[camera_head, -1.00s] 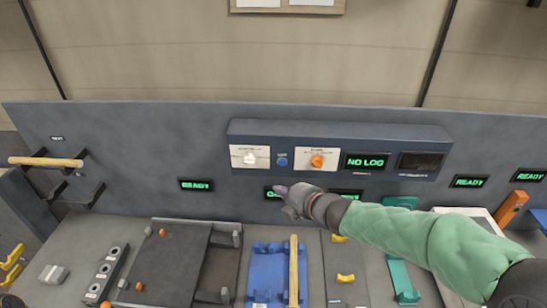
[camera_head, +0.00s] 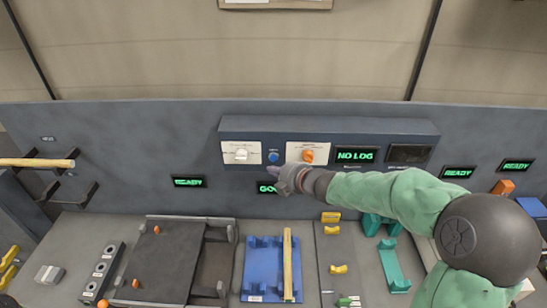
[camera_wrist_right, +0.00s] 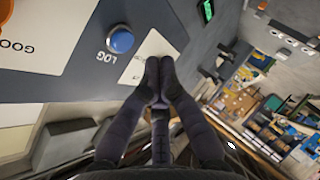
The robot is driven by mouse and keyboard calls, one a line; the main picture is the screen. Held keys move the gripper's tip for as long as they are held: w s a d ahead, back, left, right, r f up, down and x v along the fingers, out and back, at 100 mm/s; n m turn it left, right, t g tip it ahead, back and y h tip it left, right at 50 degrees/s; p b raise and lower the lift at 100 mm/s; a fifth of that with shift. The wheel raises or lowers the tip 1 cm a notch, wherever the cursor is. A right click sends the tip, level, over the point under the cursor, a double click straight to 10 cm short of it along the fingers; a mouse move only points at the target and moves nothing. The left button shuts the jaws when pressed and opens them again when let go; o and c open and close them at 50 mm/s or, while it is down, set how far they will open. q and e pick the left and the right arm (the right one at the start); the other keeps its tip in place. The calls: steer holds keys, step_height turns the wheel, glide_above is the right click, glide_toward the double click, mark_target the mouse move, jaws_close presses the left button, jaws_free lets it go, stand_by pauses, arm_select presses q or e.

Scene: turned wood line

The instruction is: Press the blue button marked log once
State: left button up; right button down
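The blue button (camera_head: 274,157) sits on the dark panel box between a white-knob plate and an orange-knob plate. In the right wrist view the blue button (camera_wrist_right: 121,40) is round, with LOG printed beside it. My right gripper (camera_head: 276,176) is just below the button in the head view. In the wrist view its fingertips (camera_wrist_right: 160,67) are together with nothing between them, and appear beside the button, apart from it in the picture. The exact gap to the panel is unclear. My left gripper is not in view.
A display (camera_head: 356,155) right of the knobs reads NO LOG. The orange knob (camera_head: 308,156) and white knob (camera_head: 241,154) flank the button. Below lie a blue cradle (camera_head: 260,270) with a wooden rod (camera_head: 288,262) and a dark tray (camera_head: 160,262).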

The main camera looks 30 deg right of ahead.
steer(key=shift+w+d, duration=0.6)
steer(key=shift+w, duration=0.35)
steer(key=shift+w+d+p, duration=0.1)
steer(key=shift+w+p, duration=0.05)
steer(key=shift+p, duration=0.2)
stand_by(0.6)
steer(key=shift+w+d, duration=0.15)
steer(key=shift+w, duration=0.05)
steer(key=shift+w+d, duration=0.15)
steer(key=shift+w, duration=0.1)
stand_by(0.8)
steer(key=shift+s, duration=0.15)
steer(key=shift+s+a, duration=0.4)
steer(key=shift+s, duration=0.1)
stand_by(0.4)
steer(key=shift+s+a+b, duration=0.25)
steer(key=shift+s+a, duration=0.2)
steer(key=shift+s, duration=0.25)
steer(key=shift+s+a+b, duration=0.25)
steer(key=shift+s+a, duration=0.2)
steer(key=shift+s, duration=0.3)
steer(key=shift+s+a+b, duration=0.25)
steer(key=shift+s+a, duration=0.2)
steer(key=shift+s, duration=0.25)
